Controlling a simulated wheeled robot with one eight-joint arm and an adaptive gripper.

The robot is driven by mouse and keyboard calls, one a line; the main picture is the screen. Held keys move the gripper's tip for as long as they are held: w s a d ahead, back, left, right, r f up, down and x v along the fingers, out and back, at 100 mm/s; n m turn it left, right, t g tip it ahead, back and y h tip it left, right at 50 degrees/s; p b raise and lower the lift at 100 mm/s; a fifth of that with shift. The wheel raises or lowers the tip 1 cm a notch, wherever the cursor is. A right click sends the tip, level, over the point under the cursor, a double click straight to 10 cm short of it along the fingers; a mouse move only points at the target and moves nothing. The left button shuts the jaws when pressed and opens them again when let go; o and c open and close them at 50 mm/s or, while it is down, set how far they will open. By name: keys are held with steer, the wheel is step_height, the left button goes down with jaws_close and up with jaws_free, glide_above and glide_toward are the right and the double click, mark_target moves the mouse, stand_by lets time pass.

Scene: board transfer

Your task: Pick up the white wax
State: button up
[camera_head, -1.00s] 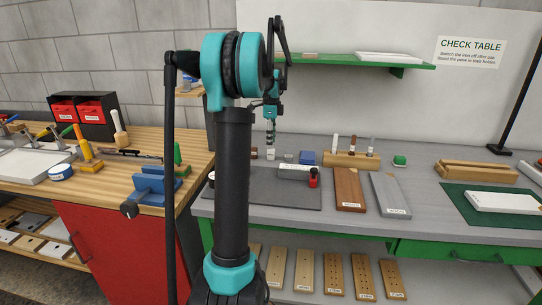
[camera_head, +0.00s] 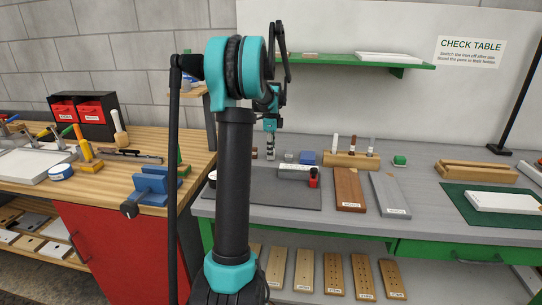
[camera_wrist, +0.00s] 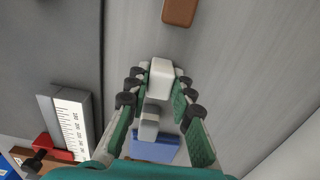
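The white wax (camera_wrist: 161,76) is a small pale block in the wrist view, standing on the grey bench top. My gripper (camera_wrist: 162,82) has its two fingers on either side of it, at the fingertips. The fingers look open, with the wax between them; whether a pad touches it is hard to tell. In the head view my gripper (camera_head: 270,152) points down at the bench, and its fingers largely hide the wax.
A brown block (camera_wrist: 180,11) lies on one side of the wax; a grey block (camera_wrist: 149,126) and a blue block (camera_wrist: 154,148) lie on the other. A steel rule (camera_wrist: 72,125) and a red-topped tool (camera_head: 314,178) are nearby. A green shelf (camera_head: 350,60) hangs above.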

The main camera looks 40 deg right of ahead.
jaws_close()
steer(key=shift+r, duration=0.1)
step_height(320, 180, up, 20)
stand_by(0.3)
steer(key=shift+o, duration=1)
jaws_free()
jaws_close()
